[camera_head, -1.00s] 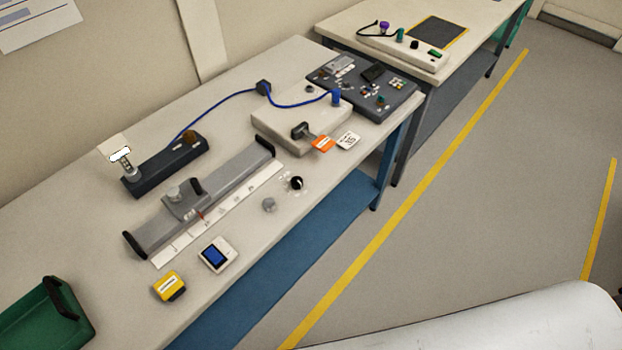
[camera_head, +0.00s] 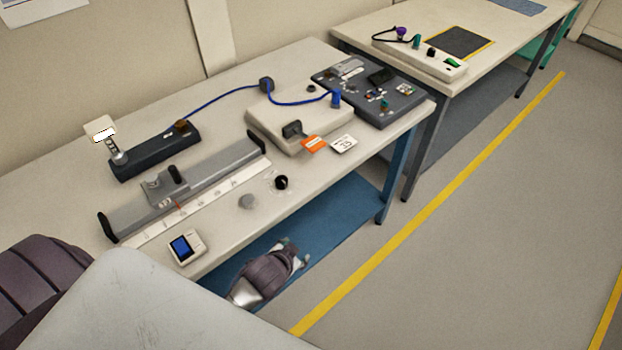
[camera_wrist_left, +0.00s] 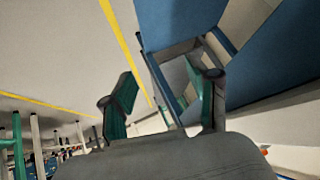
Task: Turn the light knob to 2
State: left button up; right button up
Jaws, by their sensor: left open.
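A black knob (camera_head: 281,183) stands on the near part of the bench top, right of a grey round knob (camera_head: 246,201). I cannot read its setting or which of the two is the light knob. My left gripper (camera_head: 294,252) is low beside the bench's front edge, over the blue lower shelf and below the knobs, apart from both. In the left wrist view its green-padded fingers (camera_wrist_left: 165,92) are spread, with nothing between them. My right gripper is not in view.
A small device with a blue screen (camera_head: 187,247) lies near the front edge. A grey rail (camera_head: 205,180) with a scale lies behind the knobs. Floor (camera_head: 480,230) right of the bench is clear.

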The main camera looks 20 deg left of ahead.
pick_arm(q)
jog(key=w+d+r+m+t+h+b, duration=0.1)
jog(key=w+d+r+m+t, duration=0.2)
jog(key=r, duration=0.6)
jog(key=w+d+r+t+h, duration=0.15)
jog(key=w+r+t, duration=0.35)
jog(key=r, duration=0.5)
jog(key=w+d+r+m+t+h+b, duration=0.1)
jog(key=w+r+m+t, duration=0.1)
jog(key=w+r, duration=0.5)
jog(key=s+d+r+m+h, duration=0.2)
jog(key=d+r+m+h, duration=0.5)
jog(key=r+m+h, duration=0.3)
jog(key=m+g+y, duration=1.2)
jog(key=g+y, duration=0.1)
jog(key=g, duration=0.5)
send_near(281, 179)
notch_tip(281, 179, down, 9)
jog(key=shift+w+a+f+p, duration=0.15)
jog(key=shift+f+p, duration=0.1)
jog(key=shift+p, duration=0.25)
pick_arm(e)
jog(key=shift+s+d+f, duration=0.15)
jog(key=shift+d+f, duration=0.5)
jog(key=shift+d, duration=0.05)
